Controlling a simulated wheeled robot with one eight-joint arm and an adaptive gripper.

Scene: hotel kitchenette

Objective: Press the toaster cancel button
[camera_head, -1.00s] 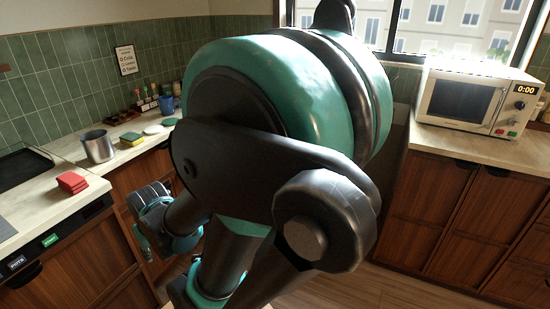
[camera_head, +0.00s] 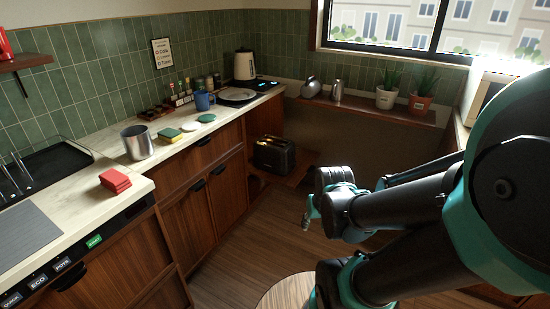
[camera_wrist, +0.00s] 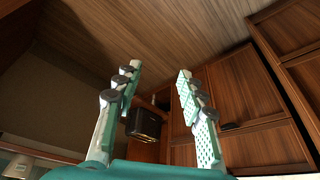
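The toaster (camera_head: 273,155) is black and stands on a low wooden shelf between the left cabinets and the window wall. It also shows, dark and small, between my fingers in the wrist view (camera_wrist: 144,123). I cannot make out its cancel button in either view. My gripper (camera_wrist: 159,72) has its two fingers spread apart with nothing between the tips. In the head view my gripper (camera_head: 308,213) is small and partly hidden by my wrist. It is to the right of the toaster and apart from it.
The left counter holds a metal pot (camera_head: 138,143), red cloths (camera_head: 115,181), sponges, a blue mug (camera_head: 202,101), a plate and a kettle (camera_head: 245,65). Potted plants (camera_head: 421,97) stand on the window-side shelf (camera_head: 365,108). A round wooden top (camera_head: 285,291) is at the bottom. Open floor lies before the toaster.

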